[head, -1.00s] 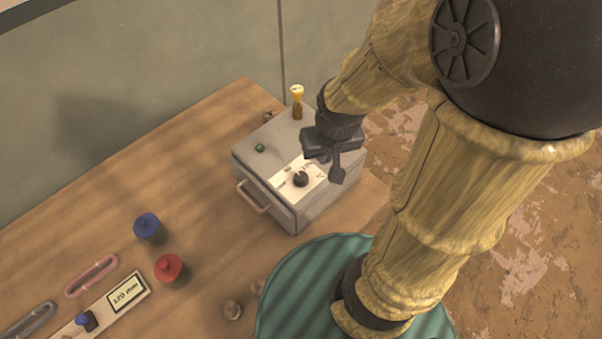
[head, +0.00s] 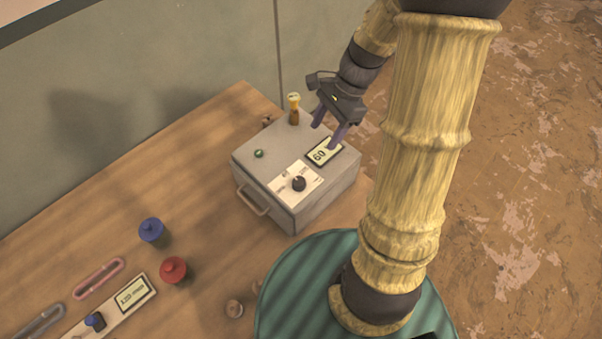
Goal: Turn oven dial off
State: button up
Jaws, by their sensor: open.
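The oven is a grey metal box (head: 262,182) on the wooden table, with a handle (head: 252,203) on its front left side. Its black dial (head: 299,184) sits on a white label plate on the top face, near the front edge. A display reading 60 (head: 322,153) is on the top face behind the dial. My gripper (head: 329,131) is open and empty above the back right part of the oven, over the display. It is apart from the dial, which is in full view.
A green button (head: 259,153) and a small yellow-topped bottle (head: 294,108) are at the oven's back left. A blue knob (head: 151,230), a red knob (head: 173,269) and a panel with a display (head: 134,295) lie to the left. The table between is clear.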

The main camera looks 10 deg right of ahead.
aim_at(299, 181)
jog(key=shift+f, duration=0.1)
jog(key=p+x, duration=0.2)
jog(key=x, duration=1.5)
jog(key=shift+f, duration=0.15)
jog(key=c, duration=1)
